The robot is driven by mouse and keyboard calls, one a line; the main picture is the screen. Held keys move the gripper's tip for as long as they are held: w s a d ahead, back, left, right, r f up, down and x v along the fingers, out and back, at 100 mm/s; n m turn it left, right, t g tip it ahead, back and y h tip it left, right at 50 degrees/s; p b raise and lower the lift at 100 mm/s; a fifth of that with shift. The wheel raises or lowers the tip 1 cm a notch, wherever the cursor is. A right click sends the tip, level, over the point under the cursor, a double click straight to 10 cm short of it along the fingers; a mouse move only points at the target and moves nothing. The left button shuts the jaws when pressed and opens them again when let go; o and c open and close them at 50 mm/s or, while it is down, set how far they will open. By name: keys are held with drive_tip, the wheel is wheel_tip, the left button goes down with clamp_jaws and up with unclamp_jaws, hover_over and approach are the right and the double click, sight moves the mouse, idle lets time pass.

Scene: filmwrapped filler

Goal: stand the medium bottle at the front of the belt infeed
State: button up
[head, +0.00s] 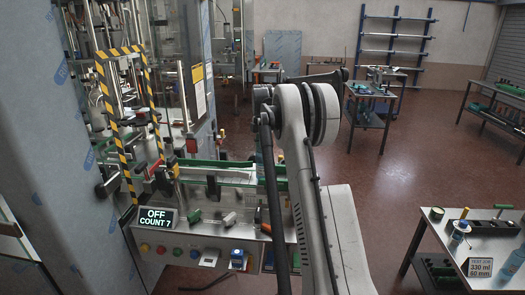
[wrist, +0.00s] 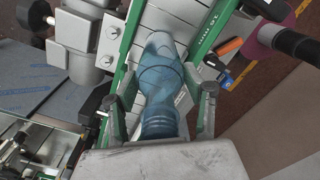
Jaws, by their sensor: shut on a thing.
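A translucent blue bottle (wrist: 160,85) lies between the two fingers of my gripper (wrist: 163,108) in the wrist view. The fingers are shut on it, one on each side. Behind the bottle is the grey slatted belt (wrist: 148,18), with a green rail (wrist: 212,32) along its right side. I cannot tell whether the bottle touches the belt. In the head view my arm hides the gripper and the bottle; the belt infeed with its green rail (head: 235,178) shows left of the arm.
A display (head: 157,218) reads OFF, COUNT 7. Small tools (head: 229,219) lie on the ledge before the belt. A yellow-black striped guard frame (head: 103,110) stands left of the infeed. A side table at right carries a job sign (head: 480,267) reading 330 ml, 60 mm. An orange-handled item (wrist: 230,46) is right of the rail.

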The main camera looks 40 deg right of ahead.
drive_tip(key=shift+f, duration=0.1)
drive_tip(key=shift+f, duration=0.1)
drive_tip(key=o, duration=1.2)
wheel_tip(320, 180, up, 12)
drive_tip(key=shift+b, duration=0.95)
drive_tip(key=shift+a+r, duration=0.1)
drive_tip(key=shift+r, duration=0.15)
